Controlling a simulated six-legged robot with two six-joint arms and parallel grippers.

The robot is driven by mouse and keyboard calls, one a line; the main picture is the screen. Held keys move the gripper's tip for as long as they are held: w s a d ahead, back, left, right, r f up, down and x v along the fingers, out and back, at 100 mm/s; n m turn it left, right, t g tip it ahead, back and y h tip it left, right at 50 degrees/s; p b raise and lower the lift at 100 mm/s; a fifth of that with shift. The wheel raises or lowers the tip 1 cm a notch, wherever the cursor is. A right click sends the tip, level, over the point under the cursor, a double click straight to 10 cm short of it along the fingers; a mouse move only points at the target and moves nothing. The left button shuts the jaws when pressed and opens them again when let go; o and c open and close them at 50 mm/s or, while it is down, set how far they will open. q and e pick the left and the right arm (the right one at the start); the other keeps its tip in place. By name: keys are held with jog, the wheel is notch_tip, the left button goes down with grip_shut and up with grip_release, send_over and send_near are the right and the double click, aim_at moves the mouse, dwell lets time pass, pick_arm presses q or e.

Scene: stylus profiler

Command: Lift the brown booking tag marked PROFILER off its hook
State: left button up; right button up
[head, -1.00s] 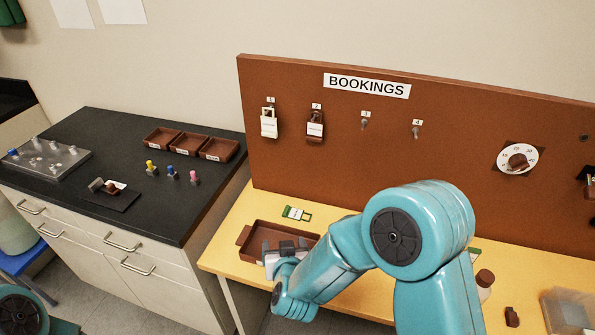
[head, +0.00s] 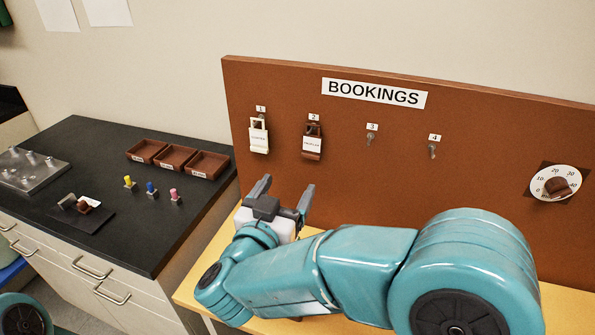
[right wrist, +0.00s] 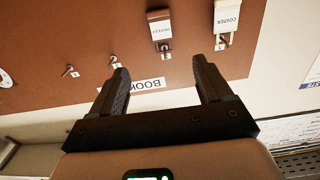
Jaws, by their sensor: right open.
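The brown booking tag (head: 312,154) with a white label hangs on hook 2 of the brown board. In the right wrist view the brown tag (right wrist: 159,30), its label reading PROFILER in small print, hangs just beyond my fingers. My right gripper (head: 284,190) is open and empty, below and a little left of the tag, apart from it. In the right wrist view its two fingers (right wrist: 160,78) are spread, with nothing between them. My left gripper is not in view.
A cream tag (head: 259,139) marked COATER hangs on hook 1, left of the brown one. Hook 3 (head: 370,139) and hook 4 (head: 432,152) are bare. A dial (head: 556,184) sits at the board's right. The dark bench (head: 110,205) at left holds trays and coloured pegs.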

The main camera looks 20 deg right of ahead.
aim_at(312, 144)
jog(key=p+x, duration=0.2)
jog(key=x, duration=1.2)
jog(key=shift+w+d+f+p, duration=0.1)
jog(key=shift+w+p, duration=0.15)
jog(key=shift+p, duration=0.1)
jog(key=shift+w, duration=0.2)
jog(key=shift+w+d, duration=0.1)
jog(key=shift+d, duration=0.05)
jog(key=c, duration=1.1)
grip_shut()
jog(key=shift+s+a+r+p, duration=0.35)
jog(key=shift+s+a+r, duration=0.15)
jog(key=shift+s+r, duration=0.15)
jog(key=shift+f, duration=0.1)
jog(key=b+v, duration=0.1)
jog(key=v, duration=0.7)
